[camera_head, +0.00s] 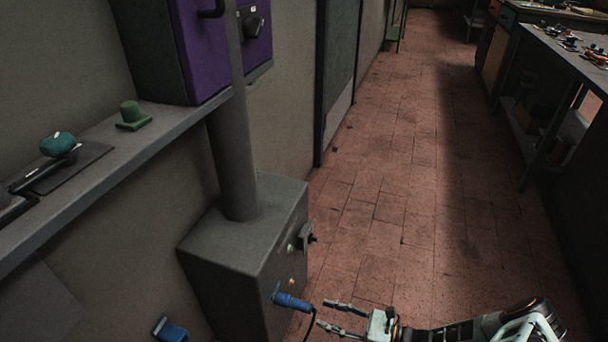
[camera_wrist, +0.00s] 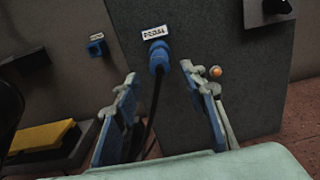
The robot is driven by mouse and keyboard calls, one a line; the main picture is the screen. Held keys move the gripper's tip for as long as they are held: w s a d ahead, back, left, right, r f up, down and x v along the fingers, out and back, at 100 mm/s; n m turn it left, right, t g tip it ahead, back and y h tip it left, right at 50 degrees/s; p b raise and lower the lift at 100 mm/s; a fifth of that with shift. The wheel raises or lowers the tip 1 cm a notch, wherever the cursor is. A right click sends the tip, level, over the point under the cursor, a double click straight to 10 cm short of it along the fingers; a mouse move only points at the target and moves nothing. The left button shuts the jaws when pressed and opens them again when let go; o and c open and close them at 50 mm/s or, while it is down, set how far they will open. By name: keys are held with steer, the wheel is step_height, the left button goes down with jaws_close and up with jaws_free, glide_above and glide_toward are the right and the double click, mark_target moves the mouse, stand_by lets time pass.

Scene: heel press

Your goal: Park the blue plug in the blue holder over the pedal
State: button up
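The blue plug (camera_head: 292,301) sits in the front face of a grey box, under a white label reading PEDAL in the wrist view (camera_wrist: 158,58). Its dark cable hangs down. My gripper (camera_head: 323,314) is open and empty, its fingertips a little short of the plug in the head view. In the wrist view the plug shows between and beyond the two fingers, apart from them. The blue holder (camera_head: 171,330) is on the wall left of the box; it also shows in the wrist view (camera_wrist: 97,47) under a small label. The yellow pedal (camera_wrist: 40,136) lies low at the left.
The grey box (camera_head: 245,240) carries a dark switch (camera_head: 305,238) and an orange button (camera_wrist: 215,71). A shelf (camera_head: 165,128) runs along the wall above the holder. The tiled floor (camera_head: 400,170) is clear; a workbench (camera_head: 570,55) stands at the right.

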mark_target(301, 305)
steer(key=shift+p+x, duration=0.3)
steer(key=shift+x, duration=4.2)
steer(key=shift+b, duration=0.35)
jaws_close()
steer(key=shift+d, duration=0.15)
steer(key=shift+b+v, duration=0.55)
steer(key=shift+v, duration=2.3)
steer(key=shift+s, duration=0.1)
